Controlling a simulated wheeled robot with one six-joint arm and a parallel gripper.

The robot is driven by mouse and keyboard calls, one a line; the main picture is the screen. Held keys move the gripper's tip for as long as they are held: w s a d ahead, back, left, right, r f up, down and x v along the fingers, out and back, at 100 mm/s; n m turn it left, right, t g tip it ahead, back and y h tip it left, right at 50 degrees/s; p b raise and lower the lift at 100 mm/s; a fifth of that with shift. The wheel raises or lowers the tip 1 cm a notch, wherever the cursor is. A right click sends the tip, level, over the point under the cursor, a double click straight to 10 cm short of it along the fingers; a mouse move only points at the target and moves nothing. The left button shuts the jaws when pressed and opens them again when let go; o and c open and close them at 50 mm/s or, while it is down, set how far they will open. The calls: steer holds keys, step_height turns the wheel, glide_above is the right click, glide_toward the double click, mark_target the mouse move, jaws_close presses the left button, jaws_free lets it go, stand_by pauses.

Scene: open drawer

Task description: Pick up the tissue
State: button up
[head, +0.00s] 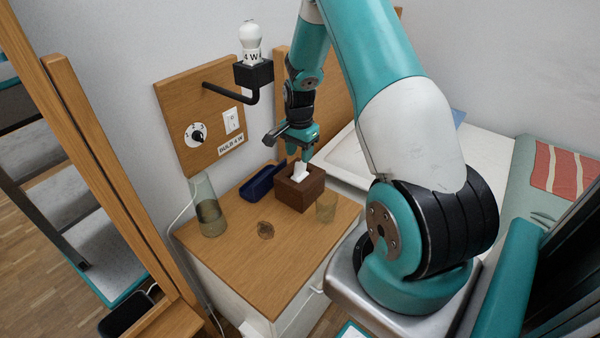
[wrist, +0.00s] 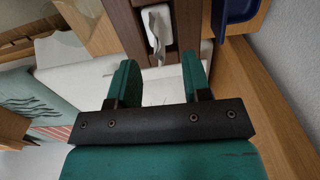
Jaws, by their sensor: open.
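The white tissue (head: 299,172) sticks up out of the slot of a dark brown tissue box (head: 298,193) on the wooden cabinet top. In the wrist view the tissue (wrist: 157,30) shows ahead of my gripper's fingers, in the slot of the box (wrist: 122,25). My gripper (head: 301,157) is just above the box, pointing down, with its fingertips close over the tissue. In the wrist view my gripper (wrist: 161,75) has its two teal fingers apart with nothing between them. The lower part of the tissue is hidden in the box.
A dark blue tray (head: 262,182) lies behind and left of the box. A glass (head: 326,207) stands right of it, close by. A tall glass carafe (head: 207,208) stands at the left, with a small brownish round item (head: 265,230) nearer the middle. The front of the cabinet top (head: 270,270) is clear.

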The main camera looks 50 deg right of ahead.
mark_target(300, 160)
step_height(300, 160, down, 5)
steer(key=shift+r, duration=0.1)
jaws_close()
stand_by(0.3)
step_height(300, 160, up, 10)
steer(key=shift+f, duration=0.1)
stand_by(0.3)
steer(key=shift+s, duration=0.1)
